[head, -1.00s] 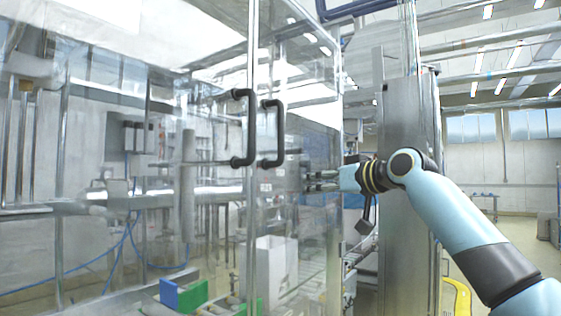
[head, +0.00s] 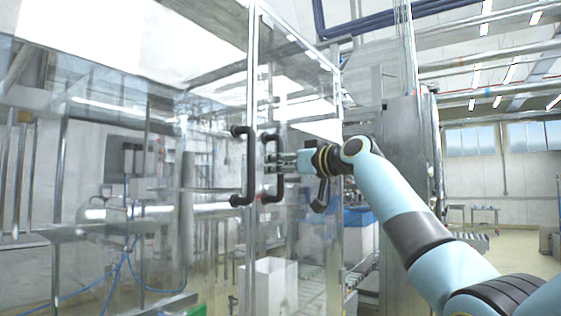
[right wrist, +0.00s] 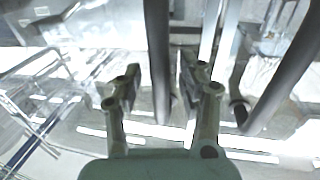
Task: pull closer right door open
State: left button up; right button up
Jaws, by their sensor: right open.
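The closer right door (head: 300,215) is a clear panel in a metal frame. Its black D-shaped handle (head: 266,180) stands upright beside the matching black handle (head: 249,165) of the door to its left. My right gripper (head: 277,162) is at the right door's handle in the head view. In the right wrist view my right gripper (right wrist: 160,82) is open, with a dark handle bar (right wrist: 157,50) between its two fingers. Whether the fingers touch the bar cannot be told. A second dark bar (right wrist: 285,75) is at the right there. My left gripper is out of view.
A metal door post (head: 252,100) stands between the handles. A white box (head: 268,287) is behind the glass at the bottom. A grey steel cabinet (head: 405,160) stands right of the door, with open floor farther right.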

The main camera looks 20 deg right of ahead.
jog(key=shift+w, duration=0.1)
grip_shut()
jog(key=shift+f, duration=0.1)
dwell(0.5)
